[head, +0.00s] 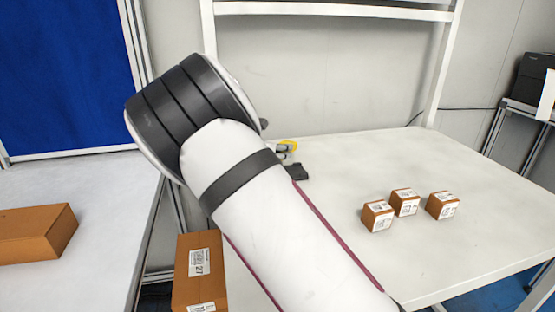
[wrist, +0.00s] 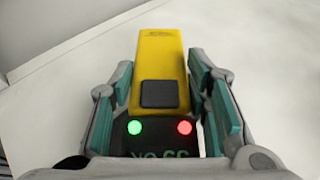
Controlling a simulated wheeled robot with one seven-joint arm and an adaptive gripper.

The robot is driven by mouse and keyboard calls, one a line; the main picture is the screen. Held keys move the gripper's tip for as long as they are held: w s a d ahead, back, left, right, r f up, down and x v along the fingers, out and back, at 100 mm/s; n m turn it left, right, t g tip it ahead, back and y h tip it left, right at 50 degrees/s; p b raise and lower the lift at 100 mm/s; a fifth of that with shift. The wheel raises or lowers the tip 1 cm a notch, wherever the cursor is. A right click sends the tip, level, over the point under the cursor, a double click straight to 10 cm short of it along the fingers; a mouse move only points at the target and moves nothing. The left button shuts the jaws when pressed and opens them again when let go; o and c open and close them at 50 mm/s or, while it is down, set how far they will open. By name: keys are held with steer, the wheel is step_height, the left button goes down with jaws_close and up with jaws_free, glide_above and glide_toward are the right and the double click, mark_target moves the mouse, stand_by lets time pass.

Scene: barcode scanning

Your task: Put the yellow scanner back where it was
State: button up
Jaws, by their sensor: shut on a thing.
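The yellow scanner (wrist: 158,58) fills the middle of the wrist view, with a dark square on its top and a green and a red light at its near end. My gripper (wrist: 160,80) has its teal-padded fingers on both sides of it and is shut on it. In the head view only a small yellow part of the scanner (head: 289,145) shows past my arm, over the left part of the white table (head: 440,160). A dark object (head: 298,172) shows just below it; I cannot tell what it is. My arm hides most of this area.
Three small brown boxes with labels stand on the table: left (head: 377,216), middle (head: 405,202) and right (head: 443,206). A larger labelled carton (head: 199,275) is below left, and another carton (head: 35,234) lies on the left table. The table's far right is clear.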

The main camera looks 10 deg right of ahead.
steer(key=shift+w+d, duration=0.15)
steer(key=shift+w, duration=0.3)
steer(key=shift+s+f, duration=0.1)
steer(key=shift+f, duration=1.65)
steer(key=shift+f, duration=0.15)
steer(key=shift+f, duration=0.3)
steer(key=shift+f, duration=0.15)
steer(key=o, duration=1.4)
steer(key=shift+c, duration=0.2)
